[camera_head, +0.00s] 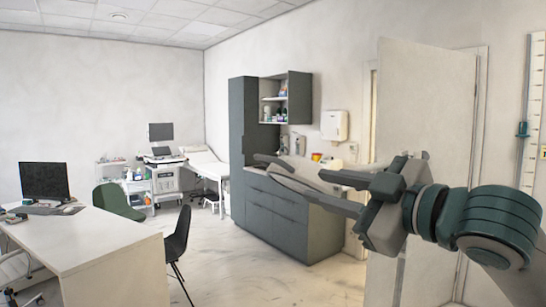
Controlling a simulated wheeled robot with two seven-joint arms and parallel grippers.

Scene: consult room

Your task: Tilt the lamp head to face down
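No lamp or lamp head can be made out in the head view. My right gripper (288,170) reaches in from the right edge and points left across the picture. Its two fingers are spread apart, and nothing shows between them but the cabinet and counter behind. My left gripper is not in view.
A white desk (95,250) with a monitor (44,181) stands at the left, with a dark chair (178,240) beside it. A grey cabinet (275,212) is behind my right gripper. A door (425,110) is at the right. Open floor (250,285) lies in the middle foreground.

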